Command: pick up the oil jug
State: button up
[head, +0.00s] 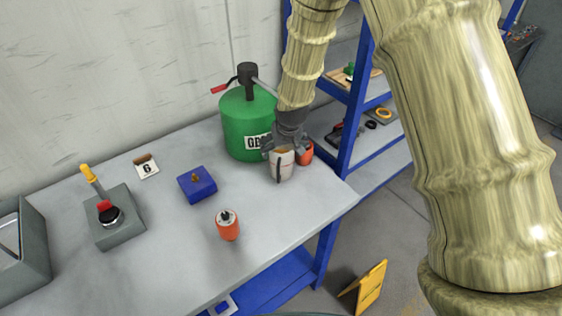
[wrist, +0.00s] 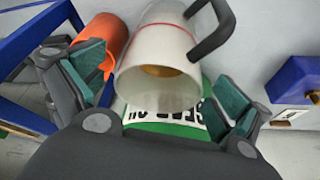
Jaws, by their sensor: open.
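The oil jug (head: 282,166) is a pale grey-white cylinder with a dark side handle, standing upright near the right end of the bench. In the wrist view its open mouth (wrist: 160,55) shows amber inside, and its handle (wrist: 213,32) points up and right. My gripper (head: 286,138) is right above the jug, pointing down. In the wrist view my gripper (wrist: 162,80) is open, with one green-padded finger on each side of the jug. I cannot tell whether either finger touches it. The head view hides part of the jug's top behind the gripper.
An orange can (head: 305,153) stands close beside the jug, near the left finger in the wrist view (wrist: 106,40). A large green tank (head: 245,115) stands just behind. A blue block (head: 197,185) and another orange can (head: 228,226) are farther left. Blue shelving (head: 353,110) rises at right.

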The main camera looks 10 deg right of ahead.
jog(key=shift+f, duration=0.2)
jog(key=shift+c, duration=0.2)
jog(key=c, duration=1.7)
jog(key=shift+c, duration=0.8)
jog(key=shift+r, duration=0.1)
jog(key=shift+r, duration=0.1)
